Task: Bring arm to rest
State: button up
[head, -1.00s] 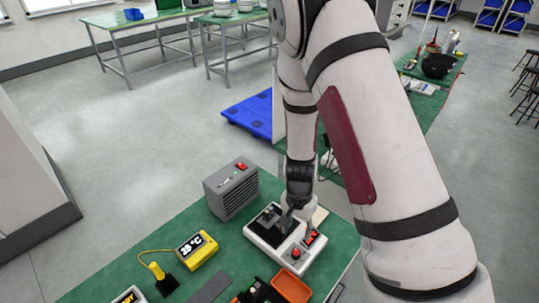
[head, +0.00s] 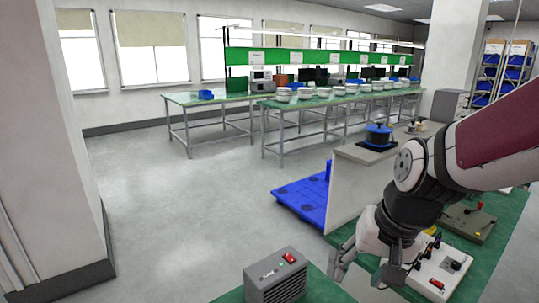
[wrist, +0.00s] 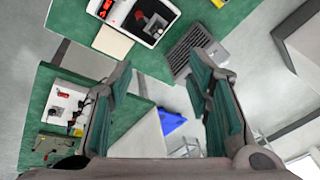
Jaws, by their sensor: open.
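My gripper (head: 368,262) is open and empty. In the head view it hangs at the lower right, over or near the green bench, with my arm reaching in from the right edge. In the wrist view its two dark green finger pads (wrist: 160,85) are spread wide, with nothing between them but floor and bench in the background. My gripper overlaps part of a white switch box (head: 452,262) in the head view; the gap between them cannot be told.
A grey vented box (head: 275,276) stands on the bench left of my gripper. An olive box (head: 468,222) sits behind the white box. A pale partition (head: 350,180) and a blue pallet (head: 298,200) are beyond. Open floor (head: 190,220) lies to the left.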

jog(key=s+d+r+n+t+h+b, duration=0.1)
jog(key=s+d+r+n+t+b, duration=0.1)
jog(key=s+r, duration=0.4)
jog(key=shift+s+d+r+n+t, duration=0.35)
jog(key=shift+s+n, duration=0.25)
jog(key=shift+s, duration=0.7)
